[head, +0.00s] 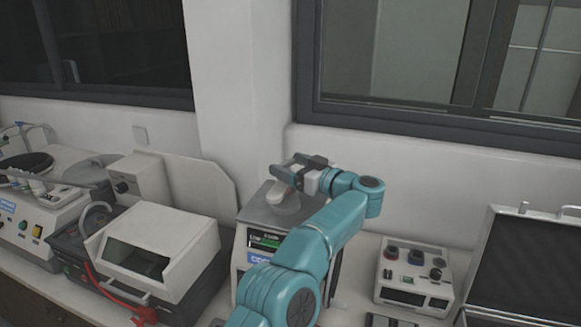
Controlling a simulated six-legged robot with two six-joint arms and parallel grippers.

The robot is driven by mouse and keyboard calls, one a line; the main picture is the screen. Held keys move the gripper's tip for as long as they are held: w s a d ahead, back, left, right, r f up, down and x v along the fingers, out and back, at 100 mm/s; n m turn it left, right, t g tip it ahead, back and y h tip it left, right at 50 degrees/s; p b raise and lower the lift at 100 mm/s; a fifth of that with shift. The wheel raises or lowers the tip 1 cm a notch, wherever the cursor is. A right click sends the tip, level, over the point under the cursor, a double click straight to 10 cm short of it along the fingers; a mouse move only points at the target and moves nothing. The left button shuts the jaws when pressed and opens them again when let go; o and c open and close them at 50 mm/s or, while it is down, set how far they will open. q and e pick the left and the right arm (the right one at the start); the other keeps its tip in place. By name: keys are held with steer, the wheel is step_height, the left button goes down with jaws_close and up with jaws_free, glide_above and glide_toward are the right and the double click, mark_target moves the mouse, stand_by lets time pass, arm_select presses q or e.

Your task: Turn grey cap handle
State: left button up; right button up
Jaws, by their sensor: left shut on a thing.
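The mounting press (252,216) stands on the bench in the middle of the head view, with a lit green display on its front. Its grey cap handle (283,198) sits on top of the press. My left gripper (285,174) is over the top of the press, shut on the handle. The fingers hide part of the handle, so its exact angle is hard to tell. My teal left arm covers the right side of the press. My right gripper is not in view.
A cream machine with a sloped window (165,235) stands close to the left of the press. A control box with knobs (413,275) and an open dark-lined case (525,255) are at the right. The wall and window frame (430,122) rise close behind.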

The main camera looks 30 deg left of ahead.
arm_select(q)
steer(key=shift+n+g, duration=0.3)
steer(key=shift+g, duration=0.2)
steer(key=o, duration=0.9)
